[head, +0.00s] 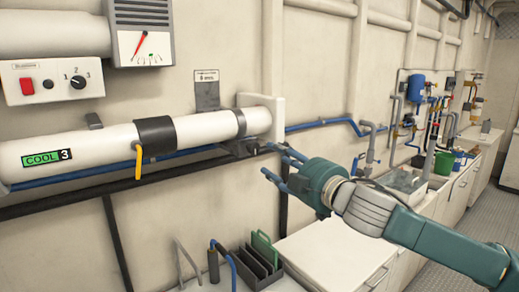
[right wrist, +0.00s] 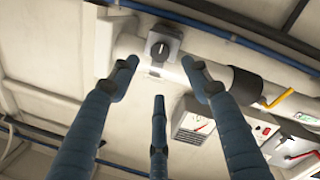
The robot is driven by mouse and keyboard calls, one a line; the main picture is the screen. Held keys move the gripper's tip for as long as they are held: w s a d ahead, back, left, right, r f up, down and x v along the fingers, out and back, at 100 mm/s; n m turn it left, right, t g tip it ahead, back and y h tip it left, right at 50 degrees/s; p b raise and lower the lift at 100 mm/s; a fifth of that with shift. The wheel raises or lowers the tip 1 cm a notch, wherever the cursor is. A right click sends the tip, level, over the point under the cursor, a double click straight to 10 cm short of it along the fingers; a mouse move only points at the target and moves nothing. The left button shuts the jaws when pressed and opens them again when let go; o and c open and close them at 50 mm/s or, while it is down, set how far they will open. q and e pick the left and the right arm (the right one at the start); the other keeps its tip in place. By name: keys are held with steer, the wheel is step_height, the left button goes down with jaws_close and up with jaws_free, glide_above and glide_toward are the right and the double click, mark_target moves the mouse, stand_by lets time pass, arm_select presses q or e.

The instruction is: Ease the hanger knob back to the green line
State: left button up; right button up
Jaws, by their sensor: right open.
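The hanger knob (right wrist: 160,46) is a dark grey dial with a pale pointer mark, on a square block below the white pipe in the right wrist view. In the head view its dark block (head: 243,147) shows under the pipe's right end. My right gripper (head: 272,162) has its slim blue fingers spread just right of the block, apart from it. In the right wrist view the open gripper (right wrist: 160,78) frames the knob ahead, with nothing between the fingers. A gauge (head: 145,46) has a red needle and small green marks near its lower edge. My left gripper is not in view.
A control box (head: 50,80) is above. Blue piping runs along the wall. A rack (head: 257,265) and white counter (head: 335,255) are below.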

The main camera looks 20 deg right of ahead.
mark_target(255, 149)
steer(key=p+x, duration=0.3)
steer(key=x, duration=0.7)
steer(key=shift+s+a, duration=0.1)
steer(key=c, duration=1.1)
steer(key=shift+c, duration=0.2)
